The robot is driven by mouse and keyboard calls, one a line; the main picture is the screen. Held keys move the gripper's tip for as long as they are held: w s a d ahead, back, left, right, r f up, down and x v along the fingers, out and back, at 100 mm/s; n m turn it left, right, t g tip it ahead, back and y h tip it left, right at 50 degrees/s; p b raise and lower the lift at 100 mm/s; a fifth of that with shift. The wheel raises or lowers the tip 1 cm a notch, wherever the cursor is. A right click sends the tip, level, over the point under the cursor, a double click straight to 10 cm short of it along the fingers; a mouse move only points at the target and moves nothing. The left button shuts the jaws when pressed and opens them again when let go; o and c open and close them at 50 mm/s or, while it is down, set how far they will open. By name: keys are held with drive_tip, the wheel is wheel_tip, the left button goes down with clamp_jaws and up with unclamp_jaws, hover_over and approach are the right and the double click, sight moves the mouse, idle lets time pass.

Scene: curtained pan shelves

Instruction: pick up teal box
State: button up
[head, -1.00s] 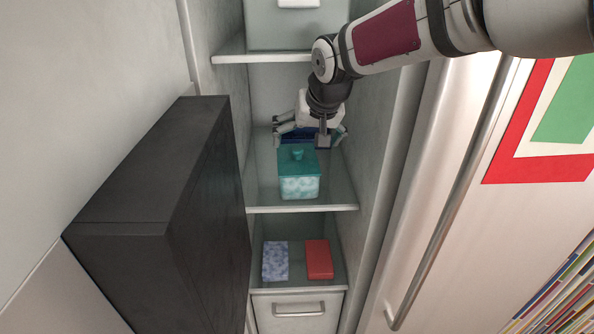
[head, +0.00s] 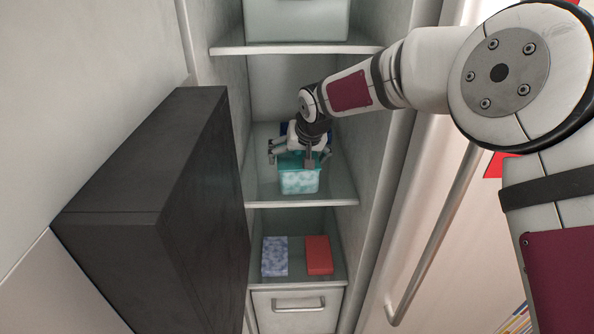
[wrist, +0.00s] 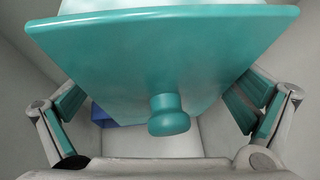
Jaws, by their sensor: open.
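The teal box (head: 300,181) stands on the middle shelf of the narrow cabinet, with a flat lid. In the wrist view its teal lid (wrist: 165,55) fills the upper middle, and a round knob (wrist: 169,115) sticks out from it. My gripper (head: 299,155) is right above the box in the head view and covers most of the lid. In the wrist view my open gripper (wrist: 160,120) has one finger on each side of the lid, and gaps show beside the knob. Whether the fingers touch the box cannot be told.
A blue object (head: 285,128) is partly hidden behind my gripper, on the same shelf. Below lie a speckled block (head: 275,256) and a red block (head: 319,255). A pale container (head: 297,22) stands above. A dark cabinet (head: 150,200) borders the left, a long-handled door the right.

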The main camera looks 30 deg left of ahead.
drive_tip(key=shift+c, duration=0.2)
drive_tip(key=c, duration=1.8)
drive_tip(key=shift+w+r, duration=0.1)
drive_tip(key=shift+r, duration=0.05)
